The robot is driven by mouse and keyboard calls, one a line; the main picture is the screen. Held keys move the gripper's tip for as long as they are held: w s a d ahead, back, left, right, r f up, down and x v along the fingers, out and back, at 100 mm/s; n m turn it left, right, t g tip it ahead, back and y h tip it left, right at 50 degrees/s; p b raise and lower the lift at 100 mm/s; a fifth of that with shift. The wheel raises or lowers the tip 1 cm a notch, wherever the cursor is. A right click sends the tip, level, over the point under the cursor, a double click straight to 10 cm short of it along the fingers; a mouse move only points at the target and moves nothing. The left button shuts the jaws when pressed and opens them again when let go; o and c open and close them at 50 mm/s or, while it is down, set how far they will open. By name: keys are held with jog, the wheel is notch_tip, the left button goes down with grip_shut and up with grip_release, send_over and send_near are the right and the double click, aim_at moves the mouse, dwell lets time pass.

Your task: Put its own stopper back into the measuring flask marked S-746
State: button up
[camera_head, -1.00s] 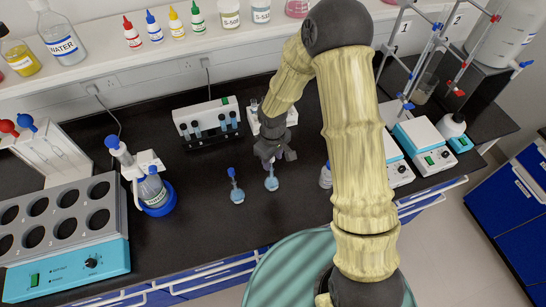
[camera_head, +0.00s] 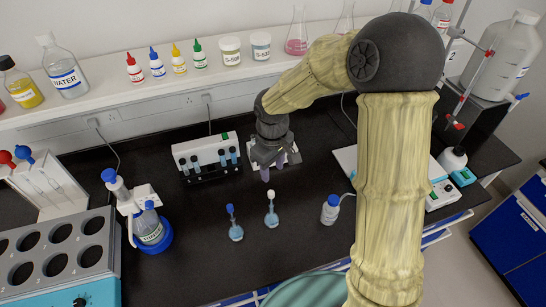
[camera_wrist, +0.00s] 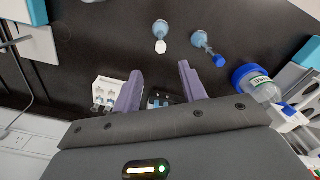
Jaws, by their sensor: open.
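Two small measuring flasks with pale blue liquid stand upright on the black bench. The left flask (camera_head: 236,232) has a blue stopper (camera_head: 230,209). The right flask (camera_head: 271,219) has a white stopper (camera_head: 270,194) seated in its neck. The wrist view shows the white-stoppered flask (camera_wrist: 160,31) and the blue-stoppered flask (camera_wrist: 199,40) ahead of the fingers. No flask marking is readable, so I cannot tell which is S-746. My gripper (camera_head: 272,169) is open and empty, behind the flasks and apart from them; its fingers (camera_wrist: 160,77) show spread.
A white holder (camera_wrist: 107,88) sits below my gripper, partly hidden by it. A tube rack (camera_head: 207,153) stands left of it. A small blue-capped bottle (camera_head: 331,210) stands right of the flasks, a wash bottle (camera_head: 148,226) at left. The bench front is clear.

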notch_tip(320, 180, up, 5)
jog(key=shift+f, duration=0.15)
dwell(0.8)
jog(key=s+d+f+m+t+b, duration=0.2)
jog(key=s+d+f+m, duration=0.1)
jog(key=s+d+m, duration=0.6)
jog(key=s+d, duration=0.3)
jog(key=d, duration=0.1)
jog(key=shift+d+f+t, duration=0.15)
jog(key=shift+f+t, duration=0.05)
jog(key=shift+t, duration=0.1)
